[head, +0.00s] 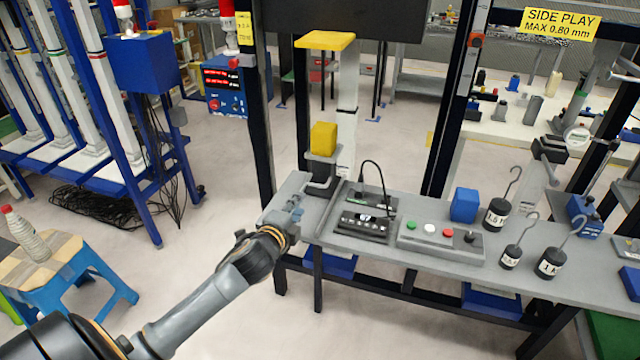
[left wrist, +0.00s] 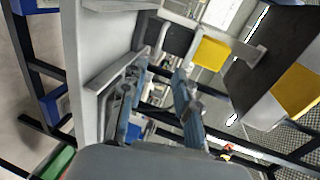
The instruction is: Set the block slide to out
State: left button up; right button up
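A yellow block (head: 323,138) sits on a grey and black stand (head: 321,178) at the left end of the grey bench, below a yellow plate (head: 325,40). I take this stand to be the block slide; its in or out setting cannot be read. The block (left wrist: 212,53) and the plate (left wrist: 298,92) also show in the left wrist view. My left gripper (head: 294,207) is at the bench's left end, left of and below the stand, apart from the block. In the left wrist view its fingers (left wrist: 157,98) are spread with nothing between them. My right gripper is out of view.
On the bench (head: 590,289) are a black device (head: 365,226) with a cable, a button box (head: 440,240), a blue block (head: 464,204) and several hooked weights (head: 497,212). Dark posts (head: 262,120) rise beside the bench. Open floor (head: 215,215) lies to the left.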

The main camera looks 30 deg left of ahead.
aim_at(315, 185)
pick_arm(q)
jog(key=x, duration=1.3)
jog(key=shift+w+f, duration=0.25)
jog(key=shift+w, duration=0.1)
jog(key=shift+c, duration=0.2)
grip_shut()
